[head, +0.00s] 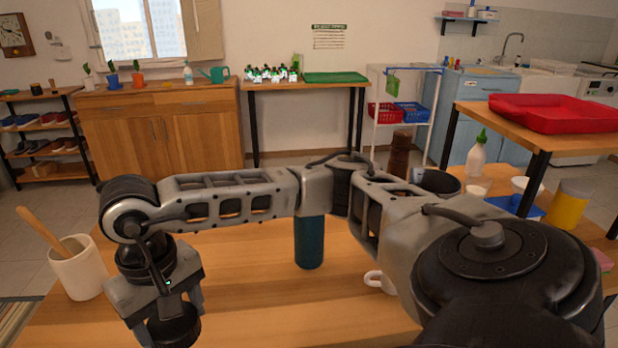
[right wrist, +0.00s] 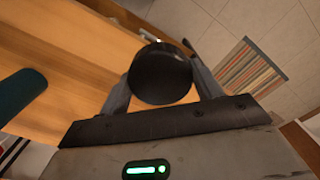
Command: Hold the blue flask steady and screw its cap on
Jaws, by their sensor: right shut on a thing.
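The blue flask (head: 309,243) stands upright on the wooden table, dark teal; my right arm hides its top in the head view. Its side also shows at the left edge of the right wrist view (right wrist: 18,93). My right gripper (head: 168,308) is at the lower left of the head view, to the left of the flask and apart from it. It is shut on the black cap (right wrist: 161,74), a short dark cylinder between its two fingers in the right wrist view. My left gripper is in neither view, and nothing is seen holding the flask.
A cream crock (head: 78,274) with a wooden spoon stands at the table's left edge. A white mug (head: 374,280) is partly hidden behind my arm. A white bottle with a green tip (head: 476,158) and a yellow container (head: 568,207) stand right. Bare tabletop surrounds the flask.

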